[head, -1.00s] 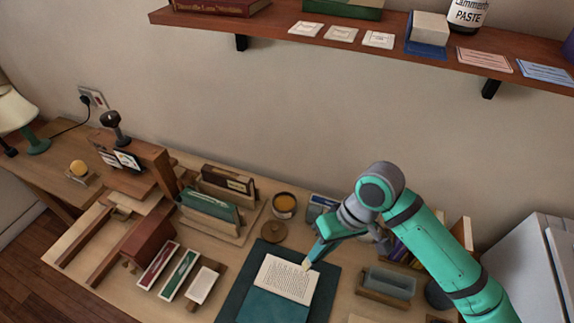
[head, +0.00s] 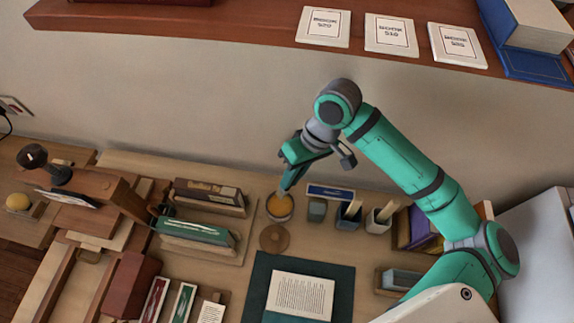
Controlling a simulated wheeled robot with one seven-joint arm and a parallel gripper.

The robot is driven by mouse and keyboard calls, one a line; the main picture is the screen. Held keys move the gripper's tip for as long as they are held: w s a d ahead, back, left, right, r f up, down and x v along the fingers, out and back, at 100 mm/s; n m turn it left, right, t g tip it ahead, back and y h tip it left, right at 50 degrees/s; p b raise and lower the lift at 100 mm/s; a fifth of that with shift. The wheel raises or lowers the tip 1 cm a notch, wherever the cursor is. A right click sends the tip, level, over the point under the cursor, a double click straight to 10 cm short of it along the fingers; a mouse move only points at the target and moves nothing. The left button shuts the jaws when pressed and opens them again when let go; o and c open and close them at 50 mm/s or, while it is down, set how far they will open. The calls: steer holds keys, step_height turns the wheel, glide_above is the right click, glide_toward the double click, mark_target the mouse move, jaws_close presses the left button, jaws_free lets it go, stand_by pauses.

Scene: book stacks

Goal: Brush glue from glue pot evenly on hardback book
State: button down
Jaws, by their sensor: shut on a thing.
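The glue pot (head: 279,213), round with amber glue inside, stands behind the middle of the workbench. My gripper (head: 291,178) is just above the pot, pointing down, and is shut on a brush (head: 283,192); only a small part of the brush shows. Its tip is at or over the glue; I cannot tell how deep it is. The hardback book (head: 300,294) lies at the front with a printed page facing up, on a dark teal mat (head: 262,274).
A round wooden lid (head: 273,238) lies between pot and mat. Racks of upright books (head: 195,232) stand left of the pot. Small holders (head: 349,215) stand right of it. A wooden press (head: 110,190) stands far left, and a shelf (head: 250,25) hangs above.

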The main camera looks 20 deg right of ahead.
steer(key=shift+w+f, duration=0.1)
steer(key=shift+f, duration=2.8)
steer(key=shift+f, duration=0.6)
steer(key=shift+r, duration=0.1)
steer(key=shift+r, duration=3.45)
steer(key=shift+f, duration=0.15)
steer(key=shift+f, duration=3.4)
steer(key=shift+r, duration=0.1)
